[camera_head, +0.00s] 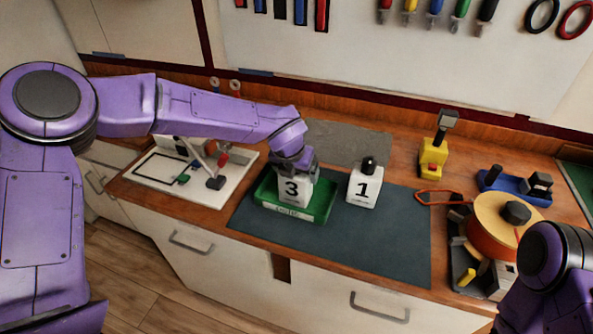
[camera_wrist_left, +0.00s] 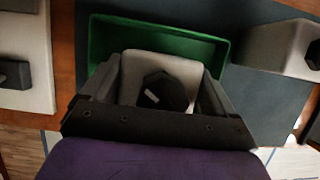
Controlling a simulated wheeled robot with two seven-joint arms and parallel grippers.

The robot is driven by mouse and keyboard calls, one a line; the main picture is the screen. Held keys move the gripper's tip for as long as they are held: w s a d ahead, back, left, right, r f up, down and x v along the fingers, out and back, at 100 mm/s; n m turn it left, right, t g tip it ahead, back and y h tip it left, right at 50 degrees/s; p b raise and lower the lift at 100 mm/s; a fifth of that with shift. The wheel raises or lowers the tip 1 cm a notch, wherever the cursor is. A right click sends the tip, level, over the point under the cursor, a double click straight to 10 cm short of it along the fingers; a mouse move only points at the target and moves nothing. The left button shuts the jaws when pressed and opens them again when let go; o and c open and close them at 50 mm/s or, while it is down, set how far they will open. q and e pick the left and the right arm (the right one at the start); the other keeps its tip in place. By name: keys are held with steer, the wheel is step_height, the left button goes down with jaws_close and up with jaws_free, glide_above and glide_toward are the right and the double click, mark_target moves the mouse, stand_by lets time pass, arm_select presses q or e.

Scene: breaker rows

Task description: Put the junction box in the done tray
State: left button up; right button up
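A white box marked 3 (camera_head: 293,190), with a black knob on top, is in the green tray (camera_head: 327,205), which has a label on its front. A second white box, marked 1 (camera_head: 363,188), stands on the dark mat right of the tray. My left gripper (camera_head: 294,171) points down over box 3. In the left wrist view its fingers (camera_wrist_left: 160,90) lie against both sides of the box, with the knob between them. The box's underside is hidden, so I cannot tell whether it rests on the tray floor. My right gripper is out of view; only part of that arm shows.
A white board with fittings (camera_head: 165,190) lies left of the tray. A yellow tool (camera_head: 433,158), a blue holder (camera_head: 515,187) and a large orange reel (camera_head: 490,228) stand at right. The dark mat (camera_head: 385,245) is clear in front of box 1.

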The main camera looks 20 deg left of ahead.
arm_select(q)
steer(key=shift+o, duration=0.6)
steer(key=shift+r, duration=0.35)
steer(key=b+v, duration=0.1)
steer(key=v, duration=1)
steer(key=shift+s+r, duration=0.15)
steer(key=shift+r, duration=0.15)
